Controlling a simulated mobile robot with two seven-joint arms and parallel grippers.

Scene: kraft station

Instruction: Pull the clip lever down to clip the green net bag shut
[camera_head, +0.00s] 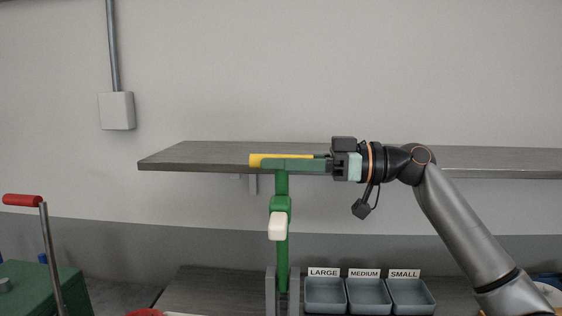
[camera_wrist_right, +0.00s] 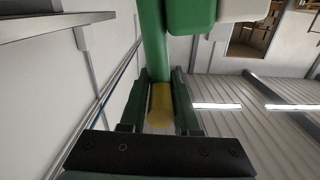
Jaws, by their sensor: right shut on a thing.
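The clip lever is a tall green upright arm (camera_head: 281,240) in the middle of the head view, with a yellow handle (camera_head: 262,158) at its top. My right gripper (camera_head: 275,164) reaches in from the right and is shut on the yellow handle. In the right wrist view the yellow handle (camera_wrist_right: 161,103) lies between the two dark fingers, and the green arm (camera_wrist_right: 152,45) runs up beyond it. A cream-white block (camera_head: 278,226) sits on a green part partway down the lever. The green net bag cannot be made out. My left gripper is not in view.
A grey shelf (camera_head: 200,158) runs along the wall behind the lever. Bins labelled LARGE (camera_head: 325,296), MEDIUM (camera_head: 367,296) and SMALL (camera_head: 411,296) stand right of the lever's base. A red-handled lever (camera_head: 23,200) rises at the left beside a green machine (camera_head: 45,290).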

